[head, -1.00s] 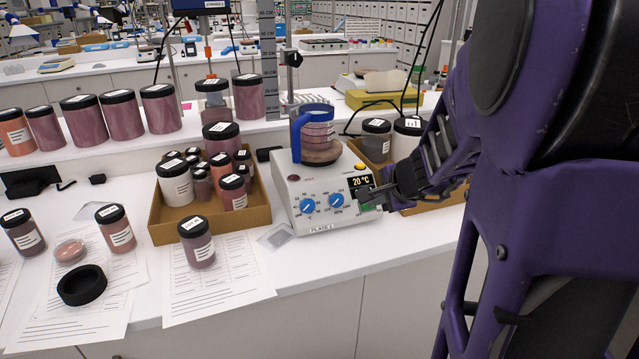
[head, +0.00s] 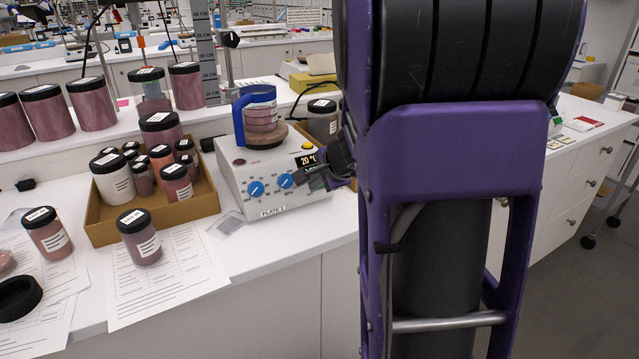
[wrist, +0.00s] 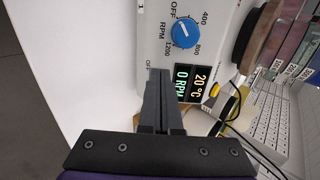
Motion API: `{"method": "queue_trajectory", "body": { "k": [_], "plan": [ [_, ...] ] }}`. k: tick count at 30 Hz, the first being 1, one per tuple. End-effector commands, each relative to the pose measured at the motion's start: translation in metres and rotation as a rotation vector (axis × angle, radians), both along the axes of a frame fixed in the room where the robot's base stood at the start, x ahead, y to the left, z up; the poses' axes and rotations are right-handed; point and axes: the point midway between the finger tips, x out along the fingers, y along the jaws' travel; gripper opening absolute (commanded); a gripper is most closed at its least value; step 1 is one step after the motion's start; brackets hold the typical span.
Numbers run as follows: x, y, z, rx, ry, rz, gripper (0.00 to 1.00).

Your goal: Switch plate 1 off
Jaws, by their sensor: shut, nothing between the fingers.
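Plate 1 (head: 272,193) is a white and grey hotplate with two blue knobs, a dark display and a yellow button, labelled PLATE 1 on its front edge. A blue-handled beaker (head: 261,117) with pinkish contents stands on its round top. My gripper (head: 312,179) is shut and empty at the panel's right side, below the display. In the wrist view the shut fingers (wrist: 160,76) reach over the panel beside the display (wrist: 190,83), which reads 20 °C and 0 RPM. An OFF mark shows at the fingertips. The switch itself is hidden; I cannot tell contact.
A cardboard tray (head: 206,203) of several jars stands left of the plate. A lone jar (head: 139,238) stands on paper in front of it. My arm hides much of the bench to the right.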

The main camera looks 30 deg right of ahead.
Motion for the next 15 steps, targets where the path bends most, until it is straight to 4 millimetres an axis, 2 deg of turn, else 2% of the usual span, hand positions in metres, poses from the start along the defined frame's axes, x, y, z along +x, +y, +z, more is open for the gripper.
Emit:
{"method": "queue_trajectory", "body": {
  "k": [10,15],
  "plan": [
    [0.0066,-0.0004,-0.0075,-0.001,0.001,-0.001,0.00],
    [0.0039,-0.0004,-0.0028,-0.001,0.000,-0.001,0.00]
  ]
}}
